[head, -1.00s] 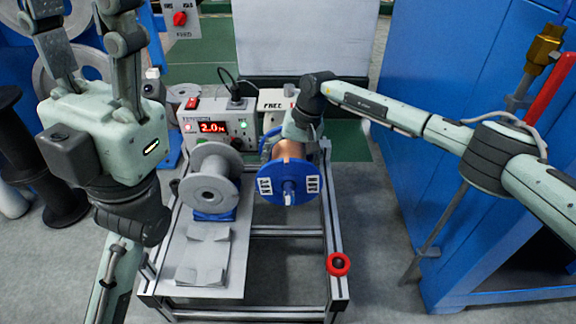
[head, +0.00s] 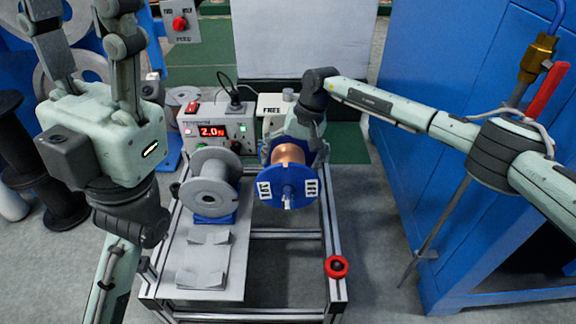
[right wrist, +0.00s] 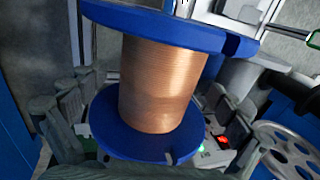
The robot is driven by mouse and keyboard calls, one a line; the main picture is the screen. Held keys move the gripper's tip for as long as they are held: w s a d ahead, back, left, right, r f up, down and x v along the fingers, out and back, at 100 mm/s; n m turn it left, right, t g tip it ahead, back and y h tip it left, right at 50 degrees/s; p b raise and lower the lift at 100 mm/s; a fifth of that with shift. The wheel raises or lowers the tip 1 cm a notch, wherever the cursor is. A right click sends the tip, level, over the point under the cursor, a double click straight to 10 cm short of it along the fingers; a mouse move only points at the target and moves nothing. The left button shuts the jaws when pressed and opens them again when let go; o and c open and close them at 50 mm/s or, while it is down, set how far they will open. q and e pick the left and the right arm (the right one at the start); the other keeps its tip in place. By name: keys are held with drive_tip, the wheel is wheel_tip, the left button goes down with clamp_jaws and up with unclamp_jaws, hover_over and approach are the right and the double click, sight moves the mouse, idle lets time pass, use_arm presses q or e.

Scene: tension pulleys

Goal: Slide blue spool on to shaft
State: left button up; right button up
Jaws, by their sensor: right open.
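The blue spool (head: 272,178), wound with copper wire, is at the right side of the frame stand, its blue front flange facing me. A small pale shaft end (head: 287,204) shows at the flange's centre; how far the spool sits along the shaft is hidden. My right gripper (head: 300,140) is behind the front flange. In the right wrist view the copper winding (right wrist: 160,85) lies between its open fingers (right wrist: 150,118), which stand apart from it on both sides. My left gripper (head: 82,25) is raised at the upper left, fingers up and spread, empty.
A grey spool (head: 210,180) stands left of the blue one, above a pale plate (head: 205,262). A control box (head: 215,130) with a red display is behind. A blue cabinet (head: 480,110) stands at right.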

drive_tip(key=shift+p+v, duration=1.3)
drive_tip(key=shift+v, duration=1.9)
drive_tip(key=shift+s+f, duration=0.1)
